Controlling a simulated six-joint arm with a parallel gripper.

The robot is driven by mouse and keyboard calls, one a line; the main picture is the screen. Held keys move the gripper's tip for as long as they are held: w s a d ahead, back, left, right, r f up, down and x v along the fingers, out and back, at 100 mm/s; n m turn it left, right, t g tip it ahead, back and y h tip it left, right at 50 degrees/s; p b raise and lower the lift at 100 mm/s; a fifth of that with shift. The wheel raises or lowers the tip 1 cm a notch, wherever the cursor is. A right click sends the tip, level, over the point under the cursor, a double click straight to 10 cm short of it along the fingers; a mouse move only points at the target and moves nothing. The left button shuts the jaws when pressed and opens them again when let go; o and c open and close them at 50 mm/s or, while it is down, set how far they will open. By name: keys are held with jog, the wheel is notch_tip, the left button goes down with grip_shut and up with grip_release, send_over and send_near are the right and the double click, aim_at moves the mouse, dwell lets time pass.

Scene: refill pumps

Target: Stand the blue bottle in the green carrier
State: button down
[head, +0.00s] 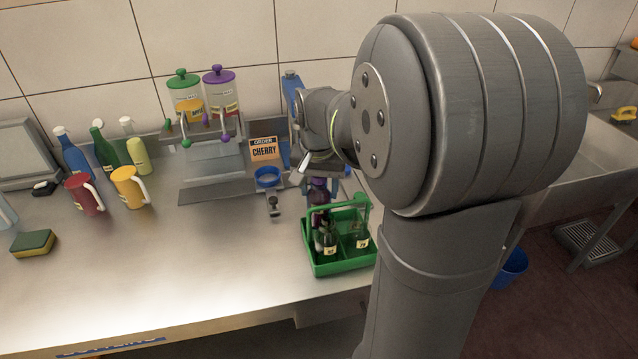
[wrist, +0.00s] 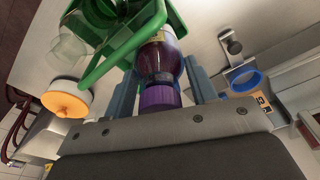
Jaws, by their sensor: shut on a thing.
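My gripper (wrist: 160,92) is shut on a dark purple bottle (wrist: 158,60) with a purple cap, one blue finger on each side. In the head view the purple bottle (head: 318,212) is upright at the back left of the green carrier (head: 335,268); I cannot tell whether its base touches the carrier floor. The carrier also shows in the wrist view (wrist: 122,45). Dark bottles with pale labels (head: 361,241) stand in its front compartments. A blue bottle (head: 74,158) stands far left on the counter, away from my gripper.
A green bottle (head: 104,148), yellow-green bottle (head: 138,156), red mug (head: 84,195) and yellow mug (head: 130,188) stand left. A sponge (head: 33,243) lies in front of them. Two pump jars (head: 220,92), an order card (head: 264,150) and a blue ring (head: 267,178) are behind. The front-centre counter is clear.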

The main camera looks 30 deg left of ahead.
aim_at(319, 204)
jog(key=shift+f, duration=0.15)
jog(key=shift+f, duration=1.2)
jog(key=shift+f, duration=0.2)
jog(key=shift+f, duration=0.55)
jog(key=shift+f, duration=0.65)
dwell(0.3)
jog(key=c, duration=0.5)
grip_release()
jog(key=shift+r, duration=0.1)
notch_tip(319, 204, up, 9)
jog(key=shift+f, duration=0.1)
